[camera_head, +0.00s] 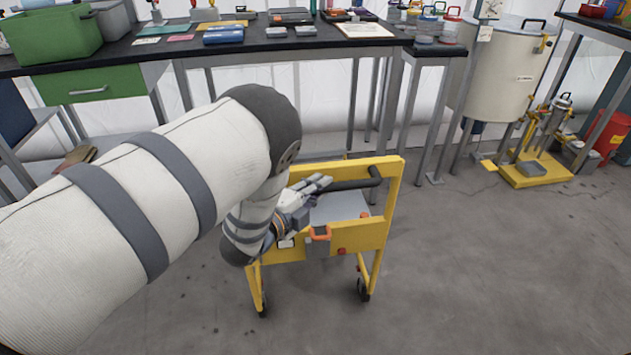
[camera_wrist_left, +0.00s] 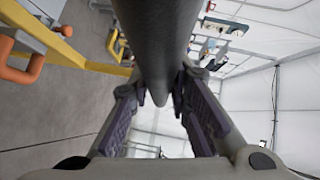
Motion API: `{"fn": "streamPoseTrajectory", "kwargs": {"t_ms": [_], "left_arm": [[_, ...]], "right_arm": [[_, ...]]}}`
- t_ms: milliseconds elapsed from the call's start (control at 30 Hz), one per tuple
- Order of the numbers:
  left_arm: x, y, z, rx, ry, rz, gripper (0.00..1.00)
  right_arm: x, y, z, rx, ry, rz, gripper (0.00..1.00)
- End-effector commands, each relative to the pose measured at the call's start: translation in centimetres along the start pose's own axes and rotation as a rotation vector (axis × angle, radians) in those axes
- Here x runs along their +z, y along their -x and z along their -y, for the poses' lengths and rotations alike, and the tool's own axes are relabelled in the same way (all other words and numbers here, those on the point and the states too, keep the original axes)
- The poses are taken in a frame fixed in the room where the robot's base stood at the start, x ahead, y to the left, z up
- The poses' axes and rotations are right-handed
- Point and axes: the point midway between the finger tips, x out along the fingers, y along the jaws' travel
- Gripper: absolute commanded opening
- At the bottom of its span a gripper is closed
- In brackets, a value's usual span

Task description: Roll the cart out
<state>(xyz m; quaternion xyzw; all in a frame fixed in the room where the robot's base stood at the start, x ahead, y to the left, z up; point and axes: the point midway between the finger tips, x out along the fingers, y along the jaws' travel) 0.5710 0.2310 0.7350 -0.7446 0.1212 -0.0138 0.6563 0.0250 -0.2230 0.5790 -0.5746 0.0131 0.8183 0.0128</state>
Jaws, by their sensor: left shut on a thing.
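The yellow cart (camera_head: 378,232) stands on the grey floor in front of the workbench, upright on dark wheels. A dark handle bar (camera_head: 352,184) runs along its top. My left gripper (camera_head: 322,184) is at this bar, with my wrist over the cart's left side. In the left wrist view the dark bar (camera_wrist_left: 160,40) runs between the two fingers of my left gripper (camera_wrist_left: 165,98), which is shut on it. An orange handle (camera_head: 320,233) sits on the cart's front panel. My arm hides the cart's left part. My right gripper is not in view.
The black-topped workbench (camera_head: 290,44) with tools stands close behind the cart. A large pale tank (camera_head: 512,75) and a yellow-based stand (camera_head: 535,170) are at the right. A green drawer (camera_head: 85,88) is at the left. Floor (camera_head: 500,270) in front and to the right is clear.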

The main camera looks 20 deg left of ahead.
Motion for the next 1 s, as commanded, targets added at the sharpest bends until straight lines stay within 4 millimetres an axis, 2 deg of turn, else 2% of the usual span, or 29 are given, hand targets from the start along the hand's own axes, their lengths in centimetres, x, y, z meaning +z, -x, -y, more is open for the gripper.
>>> {"fn": "streamPoseTrajectory", "kwargs": {"t_ms": [433,467,533,567,867,1000], "left_arm": [[-0.1,0.2,-0.1,0.002,-0.001,0.001,0.0],[-0.1,0.2,-0.1,0.002,-0.001,0.001,0.19],[-0.1,0.2,-0.1,0.002,-0.001,0.001,0.35],[-0.1,0.1,-0.1,0.002,-0.001,0.001,0.38],[-0.1,0.4,-0.1,0.001,0.0,0.001,0.38],[-0.1,2.9,-0.1,0.004,0.0,0.003,0.38]], "right_arm": [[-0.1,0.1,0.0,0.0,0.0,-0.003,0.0],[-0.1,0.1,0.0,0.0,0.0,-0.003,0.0],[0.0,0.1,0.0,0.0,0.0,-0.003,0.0],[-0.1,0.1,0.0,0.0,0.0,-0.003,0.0],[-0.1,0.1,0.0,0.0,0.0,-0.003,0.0],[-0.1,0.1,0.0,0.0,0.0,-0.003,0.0]]}}
